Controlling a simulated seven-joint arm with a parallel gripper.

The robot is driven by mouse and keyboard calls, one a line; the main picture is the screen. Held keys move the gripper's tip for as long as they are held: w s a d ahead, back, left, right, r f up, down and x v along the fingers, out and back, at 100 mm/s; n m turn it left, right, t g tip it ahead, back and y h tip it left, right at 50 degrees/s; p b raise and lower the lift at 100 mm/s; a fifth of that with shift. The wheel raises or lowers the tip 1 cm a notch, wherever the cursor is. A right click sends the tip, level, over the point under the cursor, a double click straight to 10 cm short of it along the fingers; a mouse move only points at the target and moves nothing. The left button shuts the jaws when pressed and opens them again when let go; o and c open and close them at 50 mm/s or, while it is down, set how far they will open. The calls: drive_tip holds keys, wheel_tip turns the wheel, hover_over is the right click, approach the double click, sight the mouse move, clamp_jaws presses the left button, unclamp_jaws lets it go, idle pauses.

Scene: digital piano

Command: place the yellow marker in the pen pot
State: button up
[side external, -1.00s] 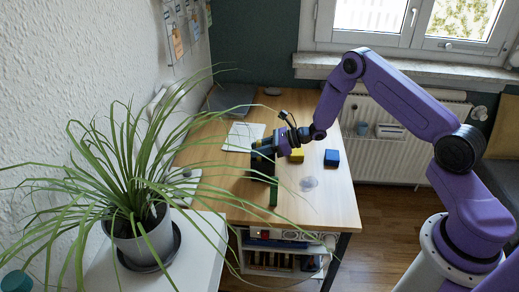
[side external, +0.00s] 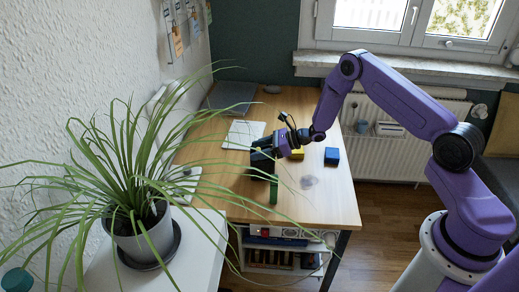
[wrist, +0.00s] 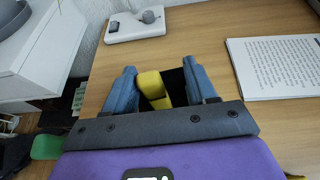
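In the wrist view the yellow marker (wrist: 152,88) stands between the two blue-grey fingers of my gripper (wrist: 161,86). The fingers are apart, with a gap on the marker's right side. A dark shape, which looks like the pen pot (wrist: 177,88), shows around the marker between the fingers. The marker seems to stand in it, tilted; its lower end is hidden. In the side view my gripper (side external: 262,156) is over the desk, and its fingers and arm hide most of the pot and the marker.
A green block (side external: 273,191) stands just in front of the gripper. A yellow block (side external: 297,154) and a blue block (side external: 331,156) lie to its right. White paper (side external: 243,135) lies behind. Plant leaves (side external: 130,190) hang across the left. The desk's right front (side external: 325,205) is clear.

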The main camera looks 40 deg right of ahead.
drive_tip(key=shift+r, duration=0.6)
drive_tip(key=v, duration=1.2)
drive_tip(key=s+a+r+n+g+y, duration=0.1)
drive_tip(key=s+a+r+n+g, duration=0.45)
drive_tip(key=s+a+n, duration=0.3)
drive_tip(key=s+a+r+n+g, duration=0.4)
drive_tip(key=s+a+n+g, duration=0.2)
drive_tip(key=s+a+n, duration=0.25)
drive_tip(key=s+r+n+g+h, duration=0.3)
drive_tip(key=s+n+h, duration=0.35)
drive_tip(key=s, duration=0.65)
drive_tip(key=s+d+r+n+t+h, duration=0.3)
drive_tip(key=s+d+n+t+h, duration=0.1)
drive_tip(key=n, duration=1.1)
drive_tip(key=shift+s+d+n+t, duration=0.35)
drive_tip(key=shift+s+d+t, duration=0.4)
drive_tip(key=shift+s+d, duration=0.4)
